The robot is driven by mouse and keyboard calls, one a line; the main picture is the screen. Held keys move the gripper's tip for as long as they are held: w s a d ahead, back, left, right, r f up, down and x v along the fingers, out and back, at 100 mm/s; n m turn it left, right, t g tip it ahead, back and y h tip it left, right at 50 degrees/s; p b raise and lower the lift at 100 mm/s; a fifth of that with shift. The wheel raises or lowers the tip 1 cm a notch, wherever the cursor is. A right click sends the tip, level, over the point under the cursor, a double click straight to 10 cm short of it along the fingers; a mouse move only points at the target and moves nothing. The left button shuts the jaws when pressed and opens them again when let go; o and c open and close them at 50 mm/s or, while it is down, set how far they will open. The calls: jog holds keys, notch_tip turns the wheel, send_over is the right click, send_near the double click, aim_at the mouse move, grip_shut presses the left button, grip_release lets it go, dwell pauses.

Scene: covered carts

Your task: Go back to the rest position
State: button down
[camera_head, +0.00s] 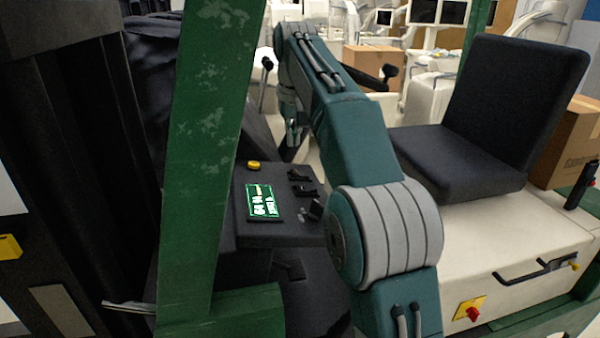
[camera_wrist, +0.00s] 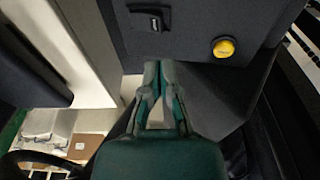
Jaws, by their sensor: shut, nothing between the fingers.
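My gripper (camera_wrist: 158,68) shows in the lower middle of the wrist view. Its two fingers are together with nothing between them. The fingertips point at the lower edge of a dark control panel (camera_wrist: 190,35) and appear close to it; I cannot tell whether they touch. In the head view, my teal arm rises from the bottom middle and reaches away to the upper left. The gripper end is partly hidden by the arm there, above and beyond the control panel (camera_head: 265,228).
The panel carries a lit display (camera_head: 262,202), a yellow button (camera_head: 254,165) and black switches. A green post (camera_head: 205,150) stands left of the arm. A black seat (camera_head: 470,150) on a pale cart body (camera_head: 520,245) is at right. Cardboard boxes (camera_head: 372,62) stand behind.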

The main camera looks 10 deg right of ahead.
jog(key=shift+s+r, duration=0.1)
jog(key=shift+r, duration=0.1)
jog(key=shift+s+r, duration=0.2)
jog(key=shift+s, duration=0.15)
jog(key=s, duration=0.5)
jog(key=s+f+t, duration=0.1)
jog(key=s, duration=0.4)
jog(key=s+d+f+t, duration=0.1)
jog(key=s, duration=0.5)
jog(key=shift+s, duration=0.1)
jog(key=s+f+t, duration=0.1)
jog(key=s+f, duration=1.3)
jog(key=s, duration=0.2)
jog(key=shift+s+d+t, duration=0.2)
jog(key=shift+s+t, duration=0.1)
jog(key=shift+t, duration=0.1)
